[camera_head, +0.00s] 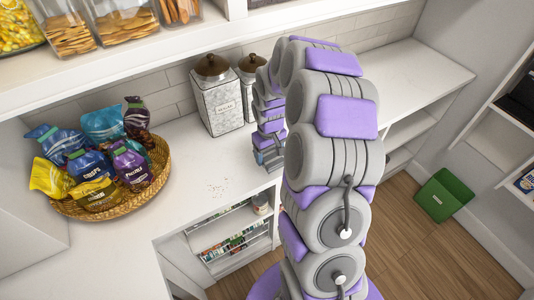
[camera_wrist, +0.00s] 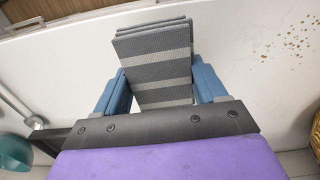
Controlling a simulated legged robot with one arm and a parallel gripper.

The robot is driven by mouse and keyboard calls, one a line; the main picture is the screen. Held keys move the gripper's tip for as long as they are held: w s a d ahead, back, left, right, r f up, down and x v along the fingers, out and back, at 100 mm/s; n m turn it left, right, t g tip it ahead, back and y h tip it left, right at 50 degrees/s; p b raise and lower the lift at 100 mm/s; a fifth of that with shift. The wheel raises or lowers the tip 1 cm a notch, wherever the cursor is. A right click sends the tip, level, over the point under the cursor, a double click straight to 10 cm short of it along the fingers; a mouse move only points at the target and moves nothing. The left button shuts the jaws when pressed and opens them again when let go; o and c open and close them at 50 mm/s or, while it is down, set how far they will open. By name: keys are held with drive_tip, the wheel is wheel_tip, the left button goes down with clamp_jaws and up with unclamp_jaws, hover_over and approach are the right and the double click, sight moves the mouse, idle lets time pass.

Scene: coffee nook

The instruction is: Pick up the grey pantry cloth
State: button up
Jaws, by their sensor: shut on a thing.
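The grey pantry cloth (camera_wrist: 155,65) is a folded stack with light and dark grey stripes. In the wrist view it sits between the two blue fingers of my gripper (camera_wrist: 158,85), which are shut on its sides. In the head view my gripper (camera_head: 268,158) is low over the counter, by the front edge and right of the crumbs. The cloth is hidden there behind my arm. I cannot tell whether the cloth touches the counter.
A wicker basket (camera_head: 73,209) of snack bags is on the counter at left. Two canisters (camera_head: 219,100) stand behind my gripper. Brown crumbs (camera_head: 217,189) lie on the white counter (camera_head: 190,150). The counter at right (camera_head: 410,75) is clear. A green bin (camera_head: 444,196) is on the floor.

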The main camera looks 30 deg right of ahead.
drive_tip(key=s+r+p, duration=0.1)
drive_tip(key=s, duration=1.4)
drive_tip(key=shift+d+r+p, duration=0.25)
drive_tip(key=shift+d+p, duration=0.05)
